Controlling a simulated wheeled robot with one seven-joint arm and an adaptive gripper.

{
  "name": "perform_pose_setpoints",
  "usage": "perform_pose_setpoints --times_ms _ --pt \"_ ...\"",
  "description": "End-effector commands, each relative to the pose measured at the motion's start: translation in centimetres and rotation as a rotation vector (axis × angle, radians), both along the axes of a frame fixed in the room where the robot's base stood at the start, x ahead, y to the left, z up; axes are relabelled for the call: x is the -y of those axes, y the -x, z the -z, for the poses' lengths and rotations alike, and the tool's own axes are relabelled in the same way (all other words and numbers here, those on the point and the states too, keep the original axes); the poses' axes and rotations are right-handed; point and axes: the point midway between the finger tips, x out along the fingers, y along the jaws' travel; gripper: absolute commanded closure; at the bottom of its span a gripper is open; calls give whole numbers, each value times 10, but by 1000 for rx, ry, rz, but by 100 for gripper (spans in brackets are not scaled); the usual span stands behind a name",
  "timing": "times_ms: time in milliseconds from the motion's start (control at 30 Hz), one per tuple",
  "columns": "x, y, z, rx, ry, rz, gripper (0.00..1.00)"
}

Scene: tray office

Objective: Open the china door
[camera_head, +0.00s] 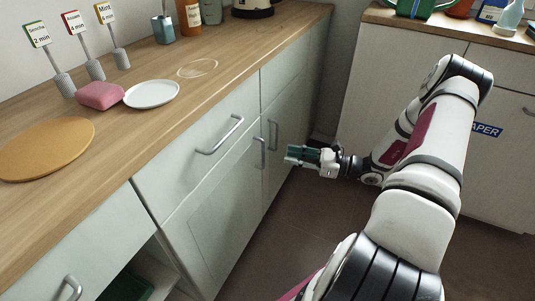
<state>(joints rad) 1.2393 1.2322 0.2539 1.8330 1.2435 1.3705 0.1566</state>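No label reading "china" shows, so I cannot tell which door is the china door. Below the wooden counter, a pale cabinet door (215,220) is closed, with an upright metal handle (260,153) near its upper right edge. Farther along, narrower closed doors (290,125) have two upright handles (271,134) side by side. My gripper (289,155) is in front of these doors, just right of the handles, its fingers pointing left toward the cabinet. It appears apart from the handles. Its fingers are too small to tell whether they are open.
A closed drawer (195,160) sits above the wide door. At lower left, an open compartment (150,275) shows below another drawer (85,260). The counter (135,135) holds a white plate, pink sponge and round board. A cabinet with a "PAPER" label (486,130) stands right. Floor between is clear.

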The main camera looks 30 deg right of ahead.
Motion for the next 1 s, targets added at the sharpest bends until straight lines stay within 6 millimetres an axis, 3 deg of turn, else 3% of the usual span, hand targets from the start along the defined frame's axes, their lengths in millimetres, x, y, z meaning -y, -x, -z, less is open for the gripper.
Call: perform_pose_setpoints --times_ms 200,433,900,1000 --pt "-30 -32 2 0 0 -3 72" --pt "-51 -57 1 0 0 -3 72" --pt "-59 -66 0 -1 1 -1 72" --pt "-59 -66 0 -1 1 -1 94"
